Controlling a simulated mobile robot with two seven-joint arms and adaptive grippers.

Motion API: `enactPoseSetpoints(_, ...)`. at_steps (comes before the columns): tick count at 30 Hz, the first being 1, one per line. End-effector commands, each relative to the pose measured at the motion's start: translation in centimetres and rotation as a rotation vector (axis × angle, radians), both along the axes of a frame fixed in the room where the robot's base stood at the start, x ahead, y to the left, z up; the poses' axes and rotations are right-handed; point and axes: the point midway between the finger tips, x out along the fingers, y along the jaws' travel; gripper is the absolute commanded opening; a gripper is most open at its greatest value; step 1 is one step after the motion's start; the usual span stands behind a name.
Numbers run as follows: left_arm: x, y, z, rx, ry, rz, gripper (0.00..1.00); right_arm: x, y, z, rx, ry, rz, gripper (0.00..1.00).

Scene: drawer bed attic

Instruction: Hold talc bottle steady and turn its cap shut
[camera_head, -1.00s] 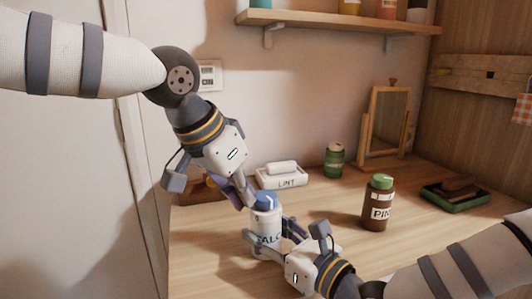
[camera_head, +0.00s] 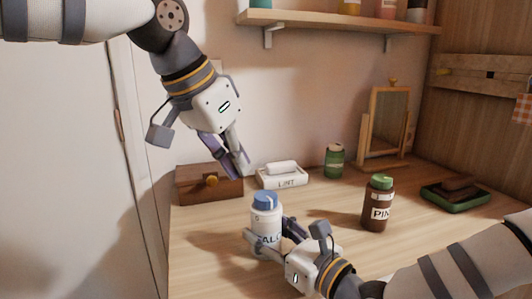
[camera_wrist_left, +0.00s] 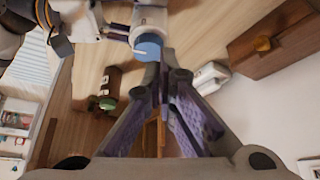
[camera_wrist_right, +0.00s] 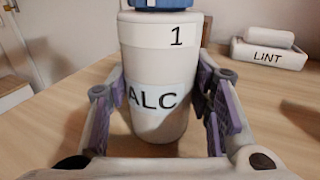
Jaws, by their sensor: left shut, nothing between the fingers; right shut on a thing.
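The white talc bottle (camera_head: 266,232) stands upright on the desk, its blue cap (camera_head: 265,200) on top. In the right wrist view the bottle (camera_wrist_right: 155,75) shows the letters "ALC" and a "1", with the lower edge of the cap (camera_wrist_right: 163,3) at the top. My right gripper (camera_head: 268,243) is shut on the bottle's body, one finger on each side. My left gripper (camera_head: 240,172) is shut and empty, above and left of the cap and apart from it. The left wrist view shows the cap (camera_wrist_left: 149,47) beyond the closed fingertips (camera_wrist_left: 162,68).
A wooden box (camera_head: 209,185) with a round knob and a white "LINT" container (camera_head: 281,178) stand behind the bottle. A brown bottle (camera_head: 377,205), green can (camera_head: 334,162), mirror (camera_head: 388,125) and green tray (camera_head: 456,196) are to the right. Desk between the two bottles is clear.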

Motion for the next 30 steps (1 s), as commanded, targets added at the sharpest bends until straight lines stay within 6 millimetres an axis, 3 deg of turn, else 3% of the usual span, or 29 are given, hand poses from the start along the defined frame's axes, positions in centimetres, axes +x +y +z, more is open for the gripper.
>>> enactPoseSetpoints(11,-1.8,-2.6,0.4,0.0,0.003,-0.001,0.0,0.0,0.0,0.0,0.0,0.0,0.0,0.14)
enactPoseSetpoints(21,-1.8,-2.6,-4.5,0.002,-0.001,0.0,0.0,0.0,0.0,0.0,0.0,0.0,0.0,0.14)
enactPoseSetpoints(30,-1.8,-2.6,-6.1,0.001,0.001,0.0,0.0,0.0,0.0,0.0,0.0,0.0,0.0,0.14)
